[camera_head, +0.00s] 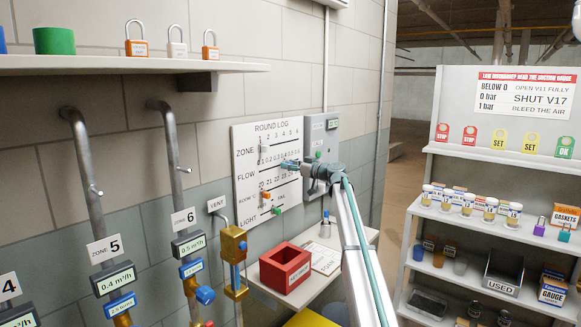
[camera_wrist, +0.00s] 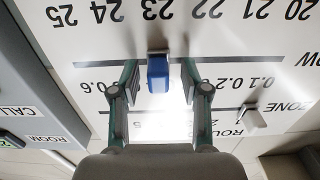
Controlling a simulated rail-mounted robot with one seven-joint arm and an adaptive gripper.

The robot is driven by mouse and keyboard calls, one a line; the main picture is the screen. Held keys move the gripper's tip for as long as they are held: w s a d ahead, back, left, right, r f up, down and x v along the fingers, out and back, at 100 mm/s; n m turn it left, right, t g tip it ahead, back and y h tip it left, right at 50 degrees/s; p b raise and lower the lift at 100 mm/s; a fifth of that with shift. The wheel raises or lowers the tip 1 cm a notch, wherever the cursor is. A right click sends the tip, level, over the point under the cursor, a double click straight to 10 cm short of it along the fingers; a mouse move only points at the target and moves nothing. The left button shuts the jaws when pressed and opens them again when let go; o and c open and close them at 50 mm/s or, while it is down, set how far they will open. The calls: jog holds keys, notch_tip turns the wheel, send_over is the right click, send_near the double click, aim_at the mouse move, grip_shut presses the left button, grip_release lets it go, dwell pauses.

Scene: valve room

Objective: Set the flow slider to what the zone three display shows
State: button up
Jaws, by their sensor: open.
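The white ROUND LOG board (camera_head: 240,140) hangs on the wall in the head view. Its flow slider has a blue knob (camera_wrist: 158,74), seen upside down in the wrist view. My gripper (camera_head: 292,164) is at the board; in the wrist view its fingers (camera_wrist: 160,82) are open, one each side of the blue knob, with gaps on both sides. 0.6 shows left of the fingers and 0.2 and 0.1 right; the figures between are hidden or washed out by glare. The zone three display is not in view.
Zone 5 display (camera_head: 114,279) reads 0.4 m³/h and zone 6 display (camera_head: 189,245) 0.5 m³/h. The pale zone slider knob (camera_wrist: 252,118) is close to my gripper. A red box (camera_head: 286,268) stands on the small shelf below. A grey call box (camera_head: 323,137) adjoins the board.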

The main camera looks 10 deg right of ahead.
jog(key=shift+d, duration=0.1)
jog(key=v, duration=1.2)
